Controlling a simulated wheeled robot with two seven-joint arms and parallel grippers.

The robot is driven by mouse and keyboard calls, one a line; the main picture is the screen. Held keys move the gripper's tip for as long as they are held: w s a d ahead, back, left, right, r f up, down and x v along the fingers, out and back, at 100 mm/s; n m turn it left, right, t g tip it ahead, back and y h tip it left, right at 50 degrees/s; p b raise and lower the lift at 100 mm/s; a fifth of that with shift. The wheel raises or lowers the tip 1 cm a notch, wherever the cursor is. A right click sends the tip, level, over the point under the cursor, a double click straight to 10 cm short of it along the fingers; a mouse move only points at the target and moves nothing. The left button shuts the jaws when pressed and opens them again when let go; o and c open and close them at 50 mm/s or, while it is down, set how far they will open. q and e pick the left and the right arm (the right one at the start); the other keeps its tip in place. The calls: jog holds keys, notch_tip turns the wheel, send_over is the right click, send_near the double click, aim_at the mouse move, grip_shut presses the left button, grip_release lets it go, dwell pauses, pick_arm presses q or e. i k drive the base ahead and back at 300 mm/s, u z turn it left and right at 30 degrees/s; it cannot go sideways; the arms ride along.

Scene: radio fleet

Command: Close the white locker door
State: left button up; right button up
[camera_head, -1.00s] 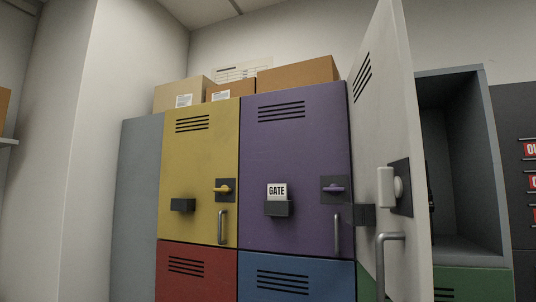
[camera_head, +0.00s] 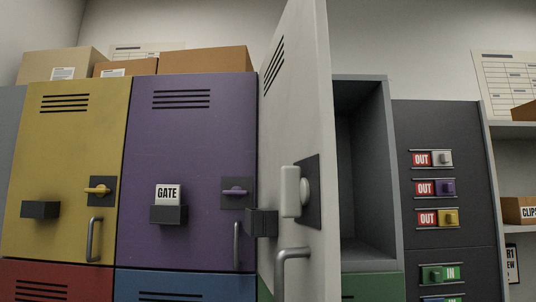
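The white locker door (camera_head: 292,130) stands open, swung out toward me, seen at a steep angle right of the purple door. It carries a white latch knob (camera_head: 291,191) on a dark plate, a grey bar handle (camera_head: 290,262) below it, and a dark holder box (camera_head: 261,222) at its left. The open locker compartment (camera_head: 365,190) behind it is grey; the part I can see is empty, and the door hides its left side. Neither of my grippers is in the head view.
Closed yellow (camera_head: 70,150) and purple (camera_head: 190,130) locker doors are on the left, with cardboard boxes (camera_head: 205,60) on top. Red, blue and green doors sit below. At right are a dark panel (camera_head: 440,130) with OUT and IN sliders and a shelf (camera_head: 515,128).

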aim_at(299, 259)
jog(key=i, duration=0.2)
jog(key=z, duration=2.6)
jog(key=k, duration=1.25)
jog(key=u, duration=2)
